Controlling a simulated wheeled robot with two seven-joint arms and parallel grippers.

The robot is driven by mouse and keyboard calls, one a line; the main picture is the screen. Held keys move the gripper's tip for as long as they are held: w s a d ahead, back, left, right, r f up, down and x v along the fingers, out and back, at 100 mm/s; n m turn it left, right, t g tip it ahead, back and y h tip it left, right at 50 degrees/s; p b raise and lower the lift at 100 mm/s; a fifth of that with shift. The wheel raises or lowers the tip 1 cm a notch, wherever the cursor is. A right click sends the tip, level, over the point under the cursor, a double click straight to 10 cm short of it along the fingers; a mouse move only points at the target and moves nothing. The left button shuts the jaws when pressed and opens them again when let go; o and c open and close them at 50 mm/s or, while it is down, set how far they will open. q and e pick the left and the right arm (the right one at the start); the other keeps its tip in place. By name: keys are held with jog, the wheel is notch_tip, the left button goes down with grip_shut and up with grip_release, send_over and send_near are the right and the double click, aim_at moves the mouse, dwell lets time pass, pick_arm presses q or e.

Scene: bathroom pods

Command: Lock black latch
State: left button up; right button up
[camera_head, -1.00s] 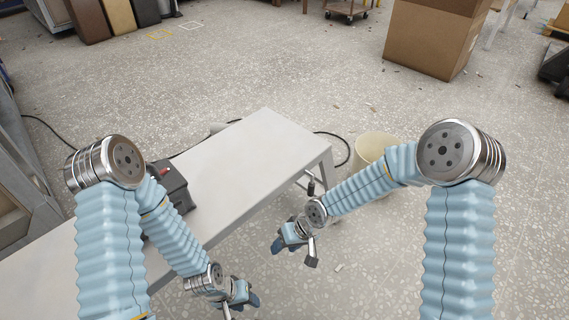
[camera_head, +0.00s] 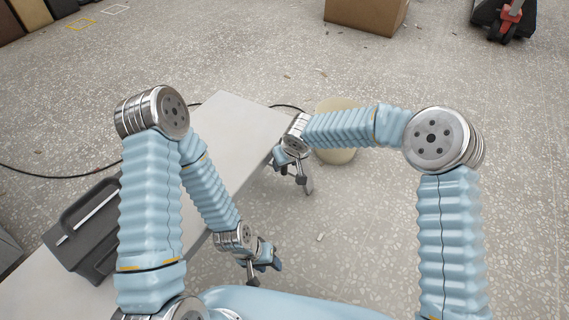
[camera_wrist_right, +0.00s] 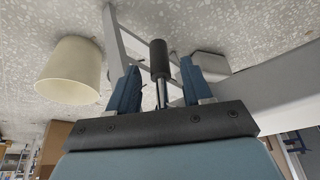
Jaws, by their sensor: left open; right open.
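In the right wrist view, a black cylindrical grip (camera_wrist_right: 158,58) on a thin metal rod shows between the two blue fingers of my right gripper (camera_wrist_right: 159,78). The fingers stand apart, one on each side of it. I cannot tell whether it is the black latch, or whether the fingers touch it. In the head view my right gripper (camera_head: 284,160) is small, near the far right end of the white table. My left gripper (camera_head: 268,261) is open over the floor, right of the table edge, with nothing seen in it. No latch can be made out in the head view.
A cream bin (camera_head: 338,150) stands beyond my right forearm. A cardboard box (camera_head: 366,12) is at the back. Speckled floor is open at right.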

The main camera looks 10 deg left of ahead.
jog(key=shift+x, duration=1)
jog(key=shift+c, duration=0.3)
grip_shut()
